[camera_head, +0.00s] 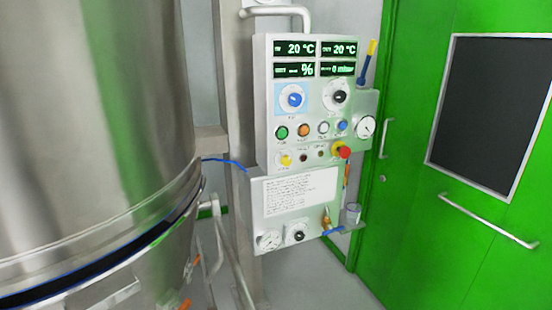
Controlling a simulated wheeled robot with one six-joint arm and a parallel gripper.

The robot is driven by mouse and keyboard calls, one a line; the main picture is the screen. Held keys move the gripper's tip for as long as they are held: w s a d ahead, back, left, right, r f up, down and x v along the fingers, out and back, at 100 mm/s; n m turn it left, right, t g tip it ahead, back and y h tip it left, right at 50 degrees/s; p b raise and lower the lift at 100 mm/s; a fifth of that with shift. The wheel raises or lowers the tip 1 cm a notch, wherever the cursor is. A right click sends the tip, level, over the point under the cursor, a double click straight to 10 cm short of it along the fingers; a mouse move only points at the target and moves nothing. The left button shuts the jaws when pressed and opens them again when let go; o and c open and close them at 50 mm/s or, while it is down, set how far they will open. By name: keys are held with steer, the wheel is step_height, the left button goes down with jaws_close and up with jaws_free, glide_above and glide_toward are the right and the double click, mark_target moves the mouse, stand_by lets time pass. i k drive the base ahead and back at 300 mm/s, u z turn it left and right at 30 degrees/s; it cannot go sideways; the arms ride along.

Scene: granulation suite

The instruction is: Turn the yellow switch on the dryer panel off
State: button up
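The dryer panel (266,103) is a light grey upright box in the middle of the head camera view, with green-lit displays at its top. The yellow switch (285,160) is a small round knob at the panel's lower left, below the green button (281,132). Its pointer position is too small to tell. A red emergency button on a yellow base (343,152) sits at the panel's lower right. My gripper is not in view.
A large steel dryer vessel (95,110) fills the left side. A blue knob (292,97) and a black knob (336,96) sit above the row of buttons. A lower box (262,215) carries gauges. A green door (410,200) with a handle stands at right.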

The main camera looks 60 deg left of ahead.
mark_target(285, 161)
steer(key=u, duration=0.85)
steer(key=i, duration=0.9)
steer(key=u, duration=0.9)
